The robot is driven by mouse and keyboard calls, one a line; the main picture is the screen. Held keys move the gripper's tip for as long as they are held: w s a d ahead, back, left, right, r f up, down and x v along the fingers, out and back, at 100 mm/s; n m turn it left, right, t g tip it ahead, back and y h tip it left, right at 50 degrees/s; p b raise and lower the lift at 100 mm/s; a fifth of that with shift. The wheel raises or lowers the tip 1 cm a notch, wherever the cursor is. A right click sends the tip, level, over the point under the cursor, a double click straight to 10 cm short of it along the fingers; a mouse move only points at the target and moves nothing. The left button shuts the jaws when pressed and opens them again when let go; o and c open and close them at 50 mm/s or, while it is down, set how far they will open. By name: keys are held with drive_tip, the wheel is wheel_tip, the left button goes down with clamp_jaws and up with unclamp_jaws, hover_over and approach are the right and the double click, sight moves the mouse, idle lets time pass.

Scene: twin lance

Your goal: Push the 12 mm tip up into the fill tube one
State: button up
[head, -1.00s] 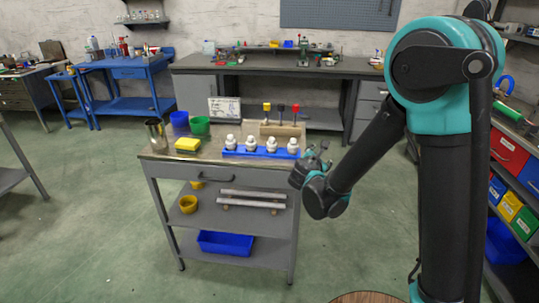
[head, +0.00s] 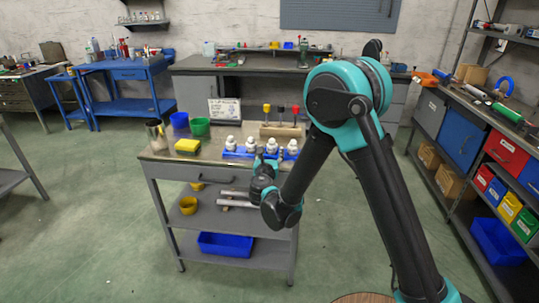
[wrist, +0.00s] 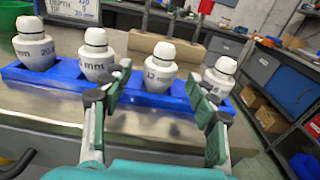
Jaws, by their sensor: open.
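Several white tips stand upright in a blue rack (wrist: 70,88) on the cart top. The tip marked "12 m…" (wrist: 160,68) is third from the left; in the head view it is the tip (head: 271,145) behind my gripper (head: 266,161). In the wrist view my gripper (wrist: 158,100) is open and empty, its two green-padded fingers on either side of the 12 mm tip's place in the picture but nearer the camera. I cannot tell that they touch anything. Two metal tubes (head: 235,197) lie level under the cart top; neither shows a readable number.
Shelving with bins (head: 510,207) stands at the right. The floor in front is clear.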

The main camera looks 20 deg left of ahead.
sight(272, 139)
drive_tip(key=shift+f+x, duration=0.25)
drive_tip(key=shift+x, duration=0.95)
drive_tip(key=shift+f+x, duration=0.2)
drive_tip(key=shift+x, duration=1)
drive_tip(key=shift+d, duration=0.1)
drive_tip(key=shift+c, duration=0.2)
clamp_jaws()
drive_tip(key=shift+r, duration=2.5)
